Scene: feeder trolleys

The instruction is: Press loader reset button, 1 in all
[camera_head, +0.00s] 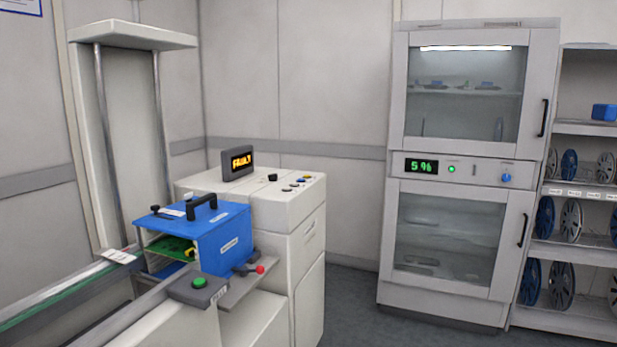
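The loader (310,225) is a white machine at the left of the head view. A small dark display (238,163) on top of it shows orange letters that read like "FAULT". A green button (199,282) sits on a grey box at the front of the conveyor. A red-tipped lever (260,269) is beside the blue magazine (222,248). Neither of my grippers is in view.
A conveyor rail (60,300) runs in from the lower left. Grey floor (350,300) shows between loader and cabinet.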

